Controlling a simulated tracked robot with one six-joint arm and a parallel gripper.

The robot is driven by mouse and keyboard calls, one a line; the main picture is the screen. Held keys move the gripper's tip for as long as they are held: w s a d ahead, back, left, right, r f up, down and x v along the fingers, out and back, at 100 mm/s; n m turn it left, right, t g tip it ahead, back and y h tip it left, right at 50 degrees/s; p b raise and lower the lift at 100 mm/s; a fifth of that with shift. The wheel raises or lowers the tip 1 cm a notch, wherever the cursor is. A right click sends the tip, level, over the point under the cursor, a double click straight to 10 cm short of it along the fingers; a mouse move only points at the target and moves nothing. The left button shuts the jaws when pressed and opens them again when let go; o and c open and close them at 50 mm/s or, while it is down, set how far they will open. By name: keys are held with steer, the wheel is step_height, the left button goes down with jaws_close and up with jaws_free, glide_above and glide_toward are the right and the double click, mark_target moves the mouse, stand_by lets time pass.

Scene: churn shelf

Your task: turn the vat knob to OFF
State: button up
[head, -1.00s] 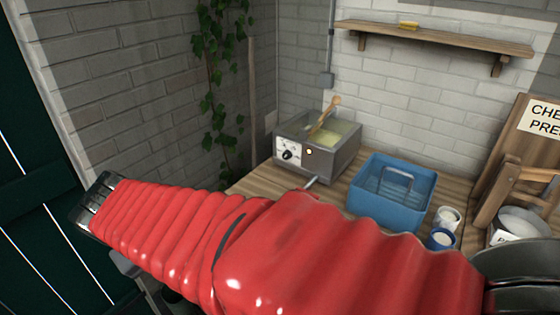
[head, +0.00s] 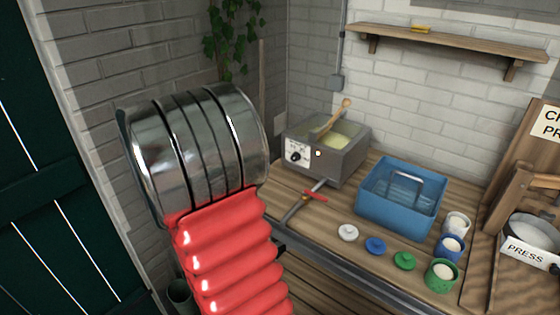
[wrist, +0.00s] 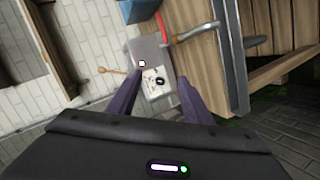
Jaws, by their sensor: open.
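The vat (head: 330,148) is a grey metal box with pale yellow liquid and a wooden spoon in it, at the back left of the wooden bench. Its black knob (head: 295,157) sits on a white dial plate on the front. The knob also shows in the wrist view (wrist: 160,81), between my finger tips and beyond them. My gripper (wrist: 157,97) is open and empty, its two dark fingers apart and pointing at the vat. In the head view the gripper is hidden behind my arm. The dial's lettering is too small to read.
A valve pipe with a red handle (head: 315,195) sticks out at the bench edge below the vat. A blue tub (head: 368,212) stands to the right. Several lids and cups, including a green cup (head: 441,276), lie along the front. A shelf (head: 445,45) hangs above.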

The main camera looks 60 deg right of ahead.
mark_target(294, 160)
steer(key=w+d+f+h, duration=0.1)
steer(key=d+f, duration=0.2)
steer(key=d, duration=0.2)
steer(key=w+d+f+t+h, duration=0.1)
steer(key=d+f+h, duration=0.1)
steer(key=d+f, duration=0.2)
steer(key=w+d+f+h, duration=0.1)
steer(key=d+f+h, duration=0.1)
steer(key=d, duration=0.4)
steer(key=shift+w+d+f+t, duration=0.15)
steer(key=shift+f+t, duration=0.05)
steer(key=shift+f, duration=0.15)
steer(key=shift+w+d+f+t, duration=0.1)
steer(key=shift+w+f+t, duration=0.1)
steer(key=shift+f, duration=0.1)
steer(key=shift+s, duration=0.1)
steer(key=d, duration=0.4)
steer(key=s+d, duration=0.1)
steer(key=d, duration=0.4)
steer(key=s+d, duration=0.1)
steer(key=d, duration=0.3)
steer(key=shift+s+d, duration=0.1)
steer(key=shift+d, duration=0.25)
steer(key=shift+c, duration=0.7)
steer(key=c, duration=0.9)
steer(key=shift+a, duration=0.15)
steer(key=shift+n, duration=0.3)
